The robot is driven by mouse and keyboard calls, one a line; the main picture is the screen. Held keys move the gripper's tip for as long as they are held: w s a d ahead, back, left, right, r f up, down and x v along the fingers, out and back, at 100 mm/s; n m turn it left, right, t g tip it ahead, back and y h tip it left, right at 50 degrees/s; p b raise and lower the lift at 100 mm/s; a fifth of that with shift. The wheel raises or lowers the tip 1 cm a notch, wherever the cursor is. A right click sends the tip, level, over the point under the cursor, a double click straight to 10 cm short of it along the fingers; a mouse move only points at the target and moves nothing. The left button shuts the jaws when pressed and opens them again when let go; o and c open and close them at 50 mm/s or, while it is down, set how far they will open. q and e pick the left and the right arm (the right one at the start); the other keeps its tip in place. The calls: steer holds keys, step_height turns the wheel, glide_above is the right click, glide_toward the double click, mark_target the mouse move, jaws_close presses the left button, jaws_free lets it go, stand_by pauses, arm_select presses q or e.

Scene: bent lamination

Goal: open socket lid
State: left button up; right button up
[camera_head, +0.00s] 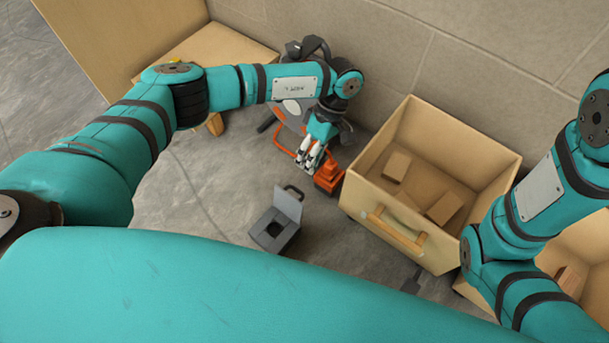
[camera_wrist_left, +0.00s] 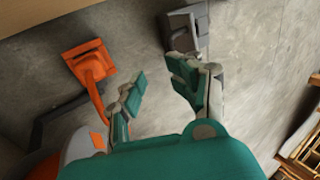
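A small dark grey box (camera_head: 273,232), which looks like the socket, stands on the floor. Its light grey lid (camera_head: 288,204) is raised and stands roughly upright at the back, and the dark inside shows. The grey box also shows near the top of the left wrist view (camera_wrist_left: 184,32), beyond my fingers. My left gripper (camera_head: 307,157) points down, above and behind the box, apart from it. In the left wrist view the gripper's fingers (camera_wrist_left: 158,85) are spread with nothing between them. My right arm comes in at the right, but its gripper is not visible.
An orange and grey device (camera_head: 328,177) stands close beside my left gripper; its orange part also shows in the left wrist view (camera_wrist_left: 88,62). A wooden drawer box (camera_head: 375,208) with blocks inside stands to the right. The wall is behind. Floor left of the grey box is clear.

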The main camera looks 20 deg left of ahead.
arm_select(q)
steer(key=v, duration=0.3)
steer(key=shift+w+r, duration=0.1)
steer(key=shift+r, duration=0.15)
stand_by(0.4)
